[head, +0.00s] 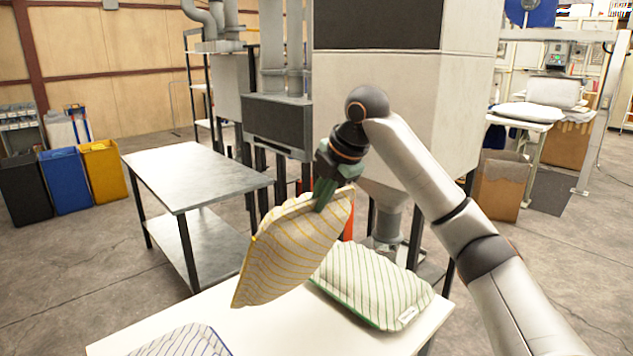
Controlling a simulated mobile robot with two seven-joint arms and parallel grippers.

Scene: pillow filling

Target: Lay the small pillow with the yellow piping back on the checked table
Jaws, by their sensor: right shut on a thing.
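The small pillow with the yellow piping (288,252) is cream with thin yellowish stripes. It hangs tilted from my right gripper (326,192), which is shut on its upper edge. The pillow is over the far part of a white table (270,330); I cannot tell whether its lower corner touches the top. No check pattern shows on this table. The pillow hides part of the table's far edge and a bit of the green-piped pillow (375,285) lying there. My left gripper is not in view.
A blue-striped pillow (185,343) lies at the white table's near left, cut off by the frame. A bare metal table (195,172) stands behind left. A large machine (400,110) stands behind my right arm. Bare tabletop shows between the pillows.

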